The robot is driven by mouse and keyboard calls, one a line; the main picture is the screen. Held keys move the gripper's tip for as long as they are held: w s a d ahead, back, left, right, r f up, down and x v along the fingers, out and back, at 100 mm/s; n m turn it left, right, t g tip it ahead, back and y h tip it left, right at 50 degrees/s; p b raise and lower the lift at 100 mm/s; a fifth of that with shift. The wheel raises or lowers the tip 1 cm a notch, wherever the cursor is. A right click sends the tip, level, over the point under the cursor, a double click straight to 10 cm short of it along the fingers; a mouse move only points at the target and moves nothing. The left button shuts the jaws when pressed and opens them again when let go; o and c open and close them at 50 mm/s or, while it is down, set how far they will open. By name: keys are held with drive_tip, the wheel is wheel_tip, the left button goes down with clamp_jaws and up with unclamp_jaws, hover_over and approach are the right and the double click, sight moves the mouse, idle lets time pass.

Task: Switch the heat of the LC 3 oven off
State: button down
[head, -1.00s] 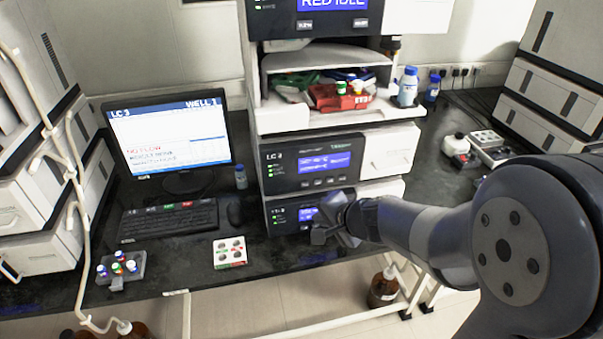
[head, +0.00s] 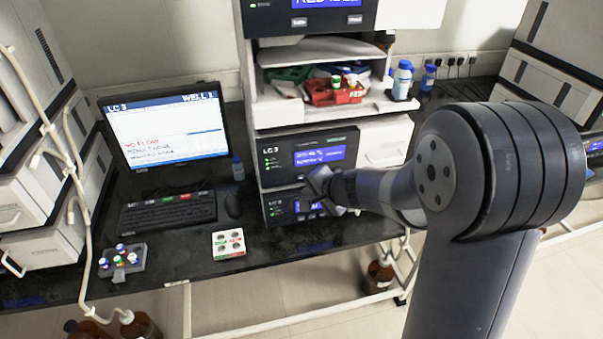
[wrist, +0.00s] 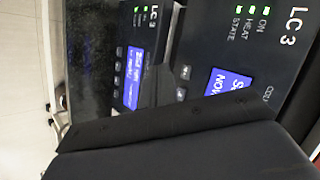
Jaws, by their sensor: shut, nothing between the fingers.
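The LC 3 oven, the unit with the HEAT light (wrist: 247,23), fills the right of the wrist view, turned sideways; its ON, HEAT and STATE lights are green. In the head view I take it as the upper LC 3 unit (head: 283,147), with a blue screen (head: 320,156). Its grey buttons (wrist: 185,71) lie below the screen. My gripper (head: 320,182) is shut and empty, in front of the oven's lower edge. In the wrist view its dark fingers (wrist: 158,80) are beside these buttons and hide some of them. I cannot tell whether they touch.
Another LC 3 unit (head: 282,211) sits directly below, its screen (wrist: 132,80) close to my fingers. A shelf (head: 290,111) with a red tray and bottles is above. A monitor (head: 165,135), keyboard (head: 168,212) and vial rack (head: 229,243) stand to the left.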

sight(301, 177)
drive_tip(key=shift+w+a, duration=0.2)
drive_tip(key=shift+w, duration=0.4)
drive_tip(key=shift+w+a, duration=0.15)
drive_tip(key=shift+w, duration=0.4)
drive_tip(key=shift+w, duration=0.1)
idle(1.2)
drive_tip(key=shift+w+a, duration=0.15)
drive_tip(key=shift+w, duration=0.15)
drive_tip(key=shift+w+a, duration=0.1)
drive_tip(key=shift+w, duration=0.3)
idle(0.6)
drive_tip(key=shift+s, duration=0.15)
drive_tip(key=shift+s+d+b, duration=0.25)
drive_tip(key=shift+s+b, duration=0.25)
drive_tip(key=shift+s, duration=0.15)
